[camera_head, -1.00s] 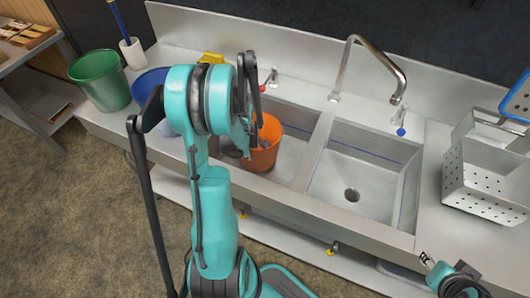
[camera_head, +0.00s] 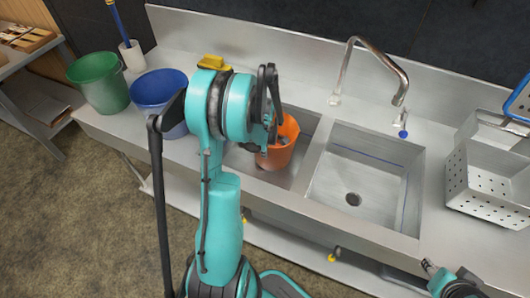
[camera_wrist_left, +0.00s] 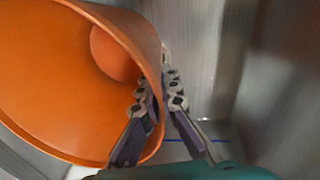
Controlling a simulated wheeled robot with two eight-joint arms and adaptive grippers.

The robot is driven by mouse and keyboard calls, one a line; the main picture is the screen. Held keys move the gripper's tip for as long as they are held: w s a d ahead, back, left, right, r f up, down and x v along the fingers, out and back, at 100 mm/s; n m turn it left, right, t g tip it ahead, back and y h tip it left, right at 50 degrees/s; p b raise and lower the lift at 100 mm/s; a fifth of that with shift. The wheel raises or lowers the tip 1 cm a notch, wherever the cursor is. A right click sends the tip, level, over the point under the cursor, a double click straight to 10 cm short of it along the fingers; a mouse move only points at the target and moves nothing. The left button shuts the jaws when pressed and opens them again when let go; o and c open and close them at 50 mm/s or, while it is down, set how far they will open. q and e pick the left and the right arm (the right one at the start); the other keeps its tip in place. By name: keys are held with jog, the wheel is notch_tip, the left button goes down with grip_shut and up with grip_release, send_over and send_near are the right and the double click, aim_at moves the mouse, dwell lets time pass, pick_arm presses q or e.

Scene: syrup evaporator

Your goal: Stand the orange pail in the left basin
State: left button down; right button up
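The orange pail (camera_head: 281,150) is over or in the left basin (camera_head: 304,126), tilted with its mouth toward the upper right; I cannot tell whether it touches the basin floor. In the left wrist view the pail (camera_wrist_left: 60,75) fills the left side, mouth open toward the camera. My left gripper (camera_wrist_left: 160,90) has one finger inside the pail and one outside, shut on its rim. In the head view the left hand is at the pail's left and hides part of it. A piece of my right arm shows at the lower right corner, its fingers unclear.
The right basin (camera_head: 350,200) is empty, with a drain. A tap (camera_head: 375,42) arches behind the basins. Green (camera_head: 98,85) and blue (camera_head: 157,92) buckets stand on the left counter near a yellow object (camera_head: 214,63). A perforated metal basket (camera_head: 485,180) stands at right.

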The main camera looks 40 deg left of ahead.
pick_arm(q)
jog(key=c, duration=1.7)
grip_release()
jog(key=shift+f, duration=0.1)
jog(key=shift+r+p, duration=0.3)
jog(key=shift+p, duration=0.05)
notch_tip(320, 180, up, 12)
jog(key=s+f+p, duration=0.1)
jog(key=p, duration=0.3)
jog(key=s+d+r+m+t, duration=0.2)
jog(key=s+d+r+m, duration=0.1)
jog(key=d+m, duration=0.4)
jog(key=s+d+r+m+t, duration=0.2)
jog(key=d+r+m, duration=0.3)
jog(key=d+m, duration=0.3)
jog(key=s+d+r+m+t, duration=0.2)
jog(key=s+d+r+m, duration=0.2)
jog(key=d+m, duration=0.4)
jog(key=shift+d+r+h, duration=0.1)
jog(key=shift+d+h, duration=0.2)
jog(key=shift+d, duration=0.8)
